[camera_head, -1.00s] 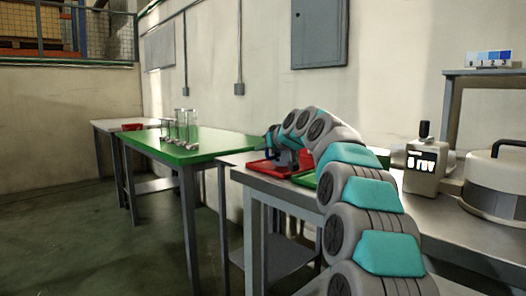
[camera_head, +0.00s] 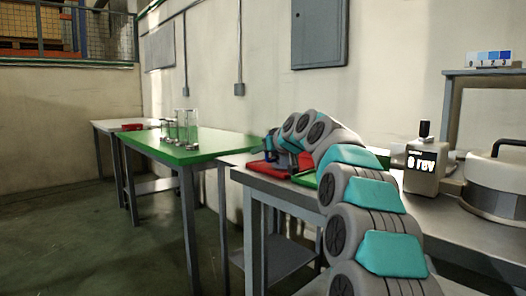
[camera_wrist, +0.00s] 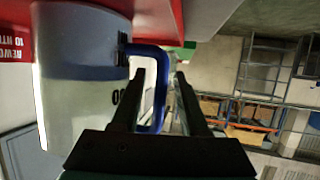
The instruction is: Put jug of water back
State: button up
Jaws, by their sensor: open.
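The jug (camera_wrist: 82,80) is a pale grey-white vessel with a blue handle (camera_wrist: 148,50), filling the left of the wrist view. It is beside a red surface, and dark marks show on its side. My gripper (camera_wrist: 162,85) is open, with its two dark fingers on either side of the blue handle. I cannot tell whether either finger touches it. In the head view my gripper (camera_head: 284,158) is over the red tray (camera_head: 266,169) on the grey bench. The jug is mostly hidden there by my arm.
The grey bench (camera_head: 465,235) carries a device with a small display (camera_head: 421,168) and a round lidded vessel (camera_head: 496,185) at right. A green tray (camera_head: 306,179) lies beside the red one. A green-topped table (camera_head: 215,142) with glass cylinders (camera_head: 183,125) stands at left.

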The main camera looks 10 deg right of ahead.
jog(key=shift+r, duration=0.1)
jog(key=v, duration=1.2)
jog(key=shift+b, duration=0.4)
jog(key=s+a+f+g+h, duration=0.1)
jog(key=s+a+f+g, duration=0.2)
jog(key=s+f, duration=0.7)
jog(key=s+a+f+g, duration=0.3)
jog(key=s+f+g, duration=0.1)
jog(key=s+f, duration=0.55)
jog(key=s+d+f+m+g+h, duration=0.1)
jog(key=s+d+f+g, duration=0.1)
jog(key=s+f, duration=0.5)
jog(key=s+d+f+m+g+h, duration=0.1)
jog(key=s+f, duration=0.6)
jog(key=s, duration=0.8)
jog(key=s+d+f+m+g+h, duration=0.2)
jog(key=s+d+f+g, duration=0.2)
jog(key=s+f, duration=0.3)
jog(key=s, duration=0.4)
jog(key=shift+d+m+g, duration=0.25)
jog(key=shift+m+g, duration=0.05)
